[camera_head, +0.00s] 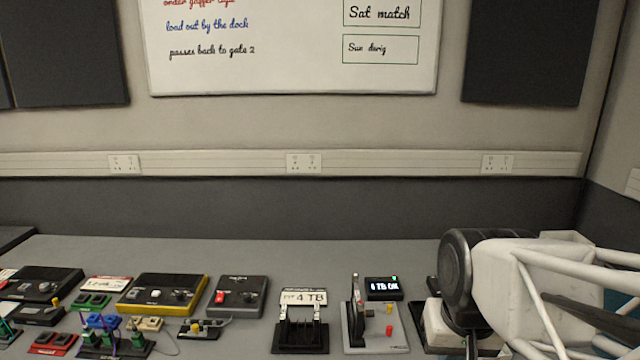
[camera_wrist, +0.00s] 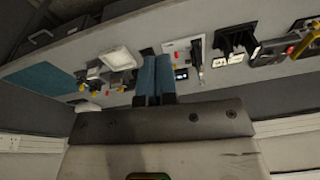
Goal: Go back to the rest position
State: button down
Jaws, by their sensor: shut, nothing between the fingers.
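My gripper (camera_wrist: 155,62) shows in the wrist view as two blue fingers side by side, shut with nothing between them. They point toward the grey table (camera_wrist: 75,63) and the devices on it, with no contact that I can make out. In the head view my arm fills the lower right, with a dark round joint and white tubular links; the fingertips cannot be made out there. The wrist view is tilted, with the table above and the wall below.
A stand labelled 4 TB (camera_head: 302,325), a grey fixture with an upright lever (camera_head: 356,300) and a small lit display (camera_head: 384,288) stand left of my arm. A yellow-edged box (camera_head: 162,293) and several small devices crowd the left. The table's back strip (camera_head: 300,250) is clear.

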jog(key=s, duration=0.1)
jog(key=s+f+n, duration=0.1)
jog(key=s, duration=0.1)
jog(key=shift+s, duration=0.2)
